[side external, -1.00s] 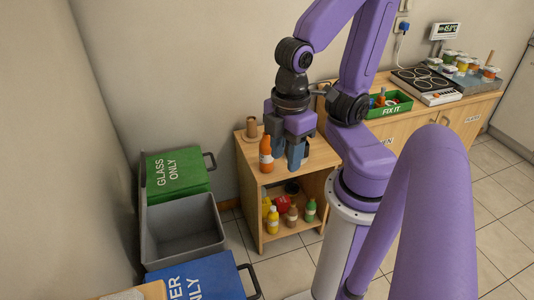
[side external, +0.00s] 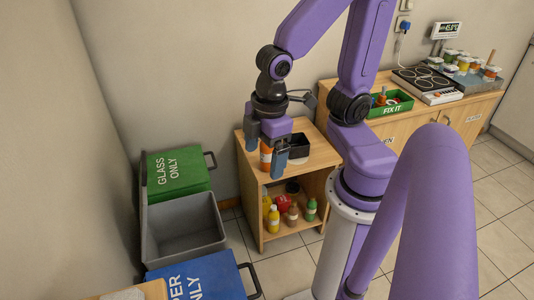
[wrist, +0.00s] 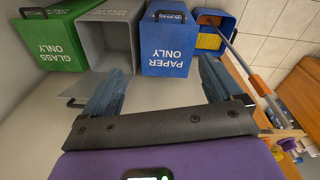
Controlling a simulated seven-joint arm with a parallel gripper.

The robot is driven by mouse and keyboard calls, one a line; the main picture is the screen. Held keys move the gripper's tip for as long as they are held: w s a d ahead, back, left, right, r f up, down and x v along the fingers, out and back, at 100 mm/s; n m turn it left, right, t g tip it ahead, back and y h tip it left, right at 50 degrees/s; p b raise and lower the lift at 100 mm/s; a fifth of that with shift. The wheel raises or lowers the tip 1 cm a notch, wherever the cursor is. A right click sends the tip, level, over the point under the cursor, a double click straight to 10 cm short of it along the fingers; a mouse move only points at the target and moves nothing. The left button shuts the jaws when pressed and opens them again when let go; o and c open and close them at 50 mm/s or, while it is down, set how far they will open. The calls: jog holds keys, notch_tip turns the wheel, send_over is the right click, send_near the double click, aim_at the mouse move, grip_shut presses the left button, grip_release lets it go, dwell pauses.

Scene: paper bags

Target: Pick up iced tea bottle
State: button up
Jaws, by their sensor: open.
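An orange bottle (side external: 266,161) stands on top of the small wooden cabinet (side external: 318,154) in the side view, partly covered by my gripper. No label on it can be read, so I cannot tell whether it is the iced tea. My gripper (side external: 267,149) is open, with its fingers pointing down over the left part of the cabinet top; the bottle shows between them in that view. In the wrist view the space between the fingers (wrist: 160,88) is empty. The brown bottle seen earlier at the back is hidden.
A black open box (side external: 298,147) stands right of my gripper. Several bottles, including a yellow one (side external: 272,219) and a green-topped one (side external: 310,210), stand on the shelf below. Green (side external: 177,172), grey (side external: 181,226) and blue (side external: 203,279) bins are at left.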

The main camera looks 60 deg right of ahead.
jog(key=w+d+f+m+t, duration=0.1)
jog(key=w+d+f+m, duration=0.1)
jog(key=w+d+f, duration=0.55)
jog(key=w+d+f+m+t, duration=0.15)
jog(key=w+d+f, duration=0.3)
jog(key=w, duration=0.55)
jog(key=m+t+h, duration=0.5)
jog(key=m+t, duration=0.5)
jog(key=m, duration=0.2)
send_near(267, 151)
jog(key=shift+g, duration=0.25)
jog(key=x, duration=0.4)
jog(key=d+x, duration=0.1)
jog(key=x, duration=0.3)
jog(key=s+f+x, duration=0.1)
jog(key=x, duration=0.4)
jog(key=shift+d+f, duration=0.15)
jog(key=shift+d, duration=0.25)
jog(key=shift+c, duration=0.3)
